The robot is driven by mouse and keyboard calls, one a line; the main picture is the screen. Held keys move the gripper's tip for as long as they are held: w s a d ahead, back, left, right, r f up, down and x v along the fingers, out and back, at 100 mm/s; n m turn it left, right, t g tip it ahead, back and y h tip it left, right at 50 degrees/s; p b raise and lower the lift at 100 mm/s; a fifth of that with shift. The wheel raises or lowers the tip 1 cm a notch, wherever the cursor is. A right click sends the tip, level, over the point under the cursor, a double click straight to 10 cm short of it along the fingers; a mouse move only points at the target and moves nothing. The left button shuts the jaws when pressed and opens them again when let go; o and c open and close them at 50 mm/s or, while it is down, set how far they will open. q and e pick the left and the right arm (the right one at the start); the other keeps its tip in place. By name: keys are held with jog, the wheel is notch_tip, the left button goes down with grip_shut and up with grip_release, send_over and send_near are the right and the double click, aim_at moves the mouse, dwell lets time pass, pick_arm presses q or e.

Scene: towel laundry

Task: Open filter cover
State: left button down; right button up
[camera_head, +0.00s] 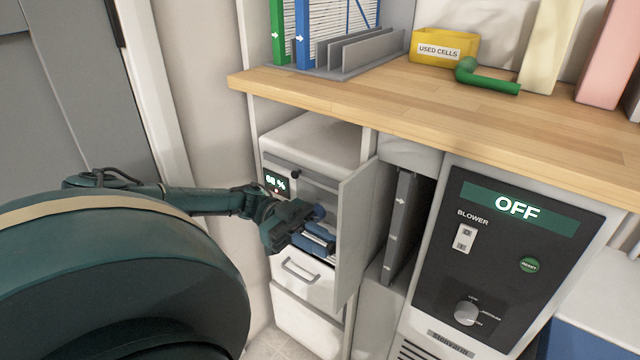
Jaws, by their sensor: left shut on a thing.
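The filter cover (362,232) is a light grey upright panel left of the blower unit. It stands swung out, with its outer face turned to the left. Behind it a dark slot is uncovered, with a grey filter (403,222) marked with white arrows inside. My left gripper (318,240), dark with blue parts, is at the left side of the cover and shut on it. The exact grip spot is hidden. My right gripper is not in view.
The blower panel (510,255) reads OFF. A white drawer unit (312,143) with a lit display stands behind my left gripper. A wooden counter (470,115) overhangs, carrying a yellow bin (444,47) and a green bent tube (490,82). My own dark arm fills the lower left.

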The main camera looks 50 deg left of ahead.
pick_arm(q)
jog(key=c, duration=1.3)
grip_release()
jog(key=shift+r+p, duration=1.95)
jog(key=shift+r, duration=3.05)
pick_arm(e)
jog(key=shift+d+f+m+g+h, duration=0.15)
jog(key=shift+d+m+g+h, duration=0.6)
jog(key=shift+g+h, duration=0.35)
